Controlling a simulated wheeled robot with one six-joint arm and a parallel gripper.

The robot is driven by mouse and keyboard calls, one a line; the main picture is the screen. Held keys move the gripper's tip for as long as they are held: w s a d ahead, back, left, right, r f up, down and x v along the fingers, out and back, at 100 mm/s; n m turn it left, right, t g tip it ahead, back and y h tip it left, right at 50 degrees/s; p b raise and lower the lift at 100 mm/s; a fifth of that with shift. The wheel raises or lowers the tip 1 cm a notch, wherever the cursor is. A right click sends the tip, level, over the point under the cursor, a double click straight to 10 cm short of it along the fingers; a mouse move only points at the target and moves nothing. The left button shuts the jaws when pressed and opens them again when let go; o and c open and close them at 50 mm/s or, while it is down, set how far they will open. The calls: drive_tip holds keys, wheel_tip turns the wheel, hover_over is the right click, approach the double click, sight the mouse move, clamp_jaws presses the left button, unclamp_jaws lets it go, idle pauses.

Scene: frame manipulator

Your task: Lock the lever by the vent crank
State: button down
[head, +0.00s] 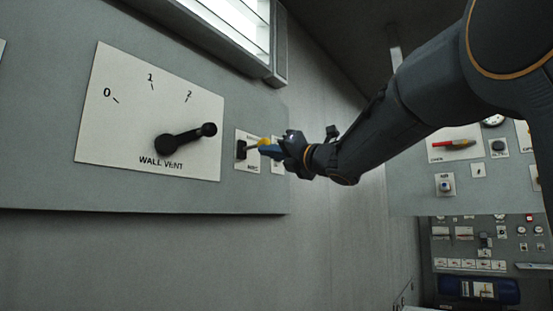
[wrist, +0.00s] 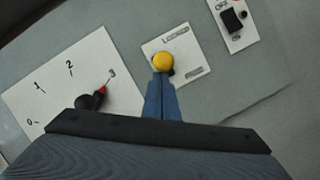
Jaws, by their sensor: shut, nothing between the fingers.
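The lever has a yellow ball knob (head: 264,142) on a grey rod from a black slot in a small white plate (head: 243,163). In the wrist view the knob (wrist: 163,61) lies right at the tips of my gripper (wrist: 162,80). My gripper (head: 271,151) has blue fingers, closed together with nothing between them. I cannot tell whether the fingertips touch the knob. The rod is mostly hidden behind the knob in the wrist view. The plate's label is too small to read. The black vent crank (head: 186,138) is left of the lever, on the "WALL VENT" plate (head: 120,100).
A small plate with a black switch (wrist: 232,19) marked OFF is right of the lever plate. The crank's red pointer (wrist: 103,88) is near the 3. A side panel (head: 410,185) with a red-handled control stands at the right. The wall below the panel is bare.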

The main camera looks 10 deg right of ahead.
wheel_tip(320, 180, up, 3)
drive_tip(key=shift+s+d+r+b, duration=0.1)
drive_tip(key=shift+b, duration=0.25)
drive_tip(key=shift+s+f+b, duration=0.45)
drive_tip(key=shift+f+b, duration=0.2)
drive_tip(key=shift+b, duration=0.1)
drive_tip(key=b, duration=0.4)
approach(269, 140)
drive_tip(key=s+r, duration=0.3)
drive_tip(key=s, duration=0.2)
drive_tip(key=shift+s+a, duration=0.25)
drive_tip(key=shift+a, duration=0.15)
drive_tip(key=shift+r, duration=0.1)
